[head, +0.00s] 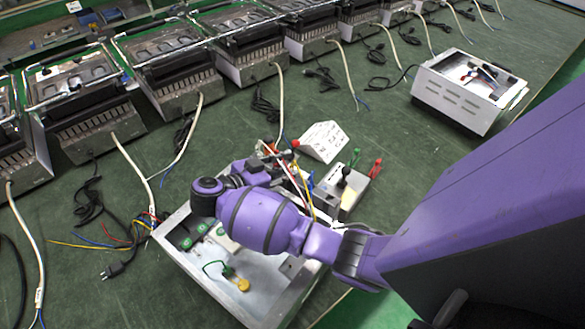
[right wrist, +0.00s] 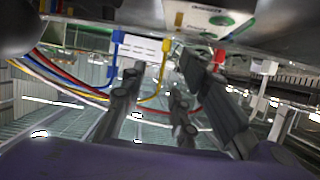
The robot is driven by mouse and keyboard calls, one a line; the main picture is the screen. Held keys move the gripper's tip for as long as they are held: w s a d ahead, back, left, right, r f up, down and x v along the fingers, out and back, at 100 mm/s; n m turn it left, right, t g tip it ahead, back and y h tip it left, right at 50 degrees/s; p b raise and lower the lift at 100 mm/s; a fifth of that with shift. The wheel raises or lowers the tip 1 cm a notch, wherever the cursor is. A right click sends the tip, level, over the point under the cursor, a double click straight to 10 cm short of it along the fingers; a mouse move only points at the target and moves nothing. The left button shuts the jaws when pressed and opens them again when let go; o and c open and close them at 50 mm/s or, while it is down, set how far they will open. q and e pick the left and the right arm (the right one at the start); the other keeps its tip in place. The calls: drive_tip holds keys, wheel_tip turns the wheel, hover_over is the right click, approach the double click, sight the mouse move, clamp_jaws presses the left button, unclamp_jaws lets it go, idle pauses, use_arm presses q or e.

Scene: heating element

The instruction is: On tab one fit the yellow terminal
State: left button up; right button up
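An open metal heater housing (head: 215,292) lies under my right arm in the head view. Several green-ringed tab marks (head: 185,243) show along its inner side; their numbers are too small to read. My right gripper shows only as dark parts (head: 255,170) behind the purple wrist. In the right wrist view the two fingers (right wrist: 164,78) stand apart. A yellow terminal (right wrist: 167,46) on a yellow wire hangs behind the gap between them, and I see no finger closed on it. A blue terminal (right wrist: 116,40) hangs to its left. My left gripper is not in view.
A white sign (head: 321,141) and a small box with colored posts (head: 343,190) stand beyond the arm. Several heaters line the back; another unit (head: 468,90) stands right. Cables lie left.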

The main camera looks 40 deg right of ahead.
drive_tip(key=shift+x, duration=0.75)
clamp_jaws()
